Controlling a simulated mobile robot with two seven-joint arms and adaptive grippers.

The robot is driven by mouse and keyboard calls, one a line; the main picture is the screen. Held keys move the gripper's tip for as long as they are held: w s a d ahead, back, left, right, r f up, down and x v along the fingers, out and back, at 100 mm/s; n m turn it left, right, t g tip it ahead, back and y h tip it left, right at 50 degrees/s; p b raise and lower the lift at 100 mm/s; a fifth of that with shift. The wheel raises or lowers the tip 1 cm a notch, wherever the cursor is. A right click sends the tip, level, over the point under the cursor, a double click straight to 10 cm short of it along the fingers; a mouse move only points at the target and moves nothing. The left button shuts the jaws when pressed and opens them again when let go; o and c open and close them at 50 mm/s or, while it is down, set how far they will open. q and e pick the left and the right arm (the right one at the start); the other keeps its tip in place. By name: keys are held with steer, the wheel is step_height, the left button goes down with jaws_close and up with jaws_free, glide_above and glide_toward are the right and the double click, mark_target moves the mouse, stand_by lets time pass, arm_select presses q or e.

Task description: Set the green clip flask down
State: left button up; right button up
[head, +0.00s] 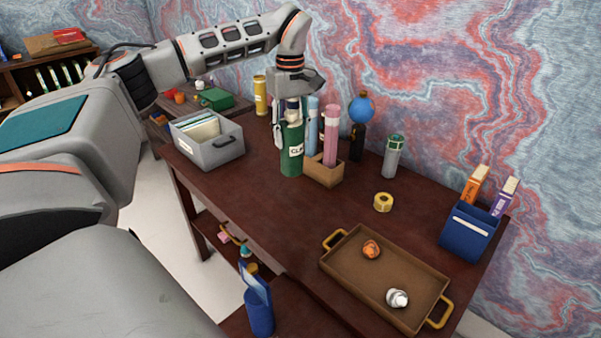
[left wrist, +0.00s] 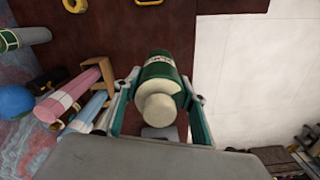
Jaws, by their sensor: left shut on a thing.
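The green clip flask (head: 292,150) is a dark green bottle with a white label and a pale cap, upright over the desk just left of a small wooden box. My left gripper (head: 290,118) comes down from above and is shut on its upper part. In the left wrist view, the flask (left wrist: 160,68) is seen cap-first between the two fingers of my gripper (left wrist: 162,100). Its base is at or very near the desk top (head: 260,205); I cannot tell whether it touches. My right gripper is not in view.
The wooden box (head: 324,175) holding pink and blue tubes stands close to the flask's right. A grey file bin (head: 215,150) is at left. A grey-green flask (head: 393,157), tape roll (head: 383,202) and brown tray (head: 345,268) lie right. Bare desk lies in front of the flask.

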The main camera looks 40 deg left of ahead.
mark_target(290, 159)
arm_select(q)
step_height(290, 159, down, 20)
steer(key=shift+a, duration=0.25)
stand_by(0.3)
steer(key=shift+f, duration=0.15)
steer(key=o, duration=1.2)
step_height(290, 159, up, 12)
steer(key=shift+s+r, duration=0.1)
steer(key=shift+r, duration=0.1)
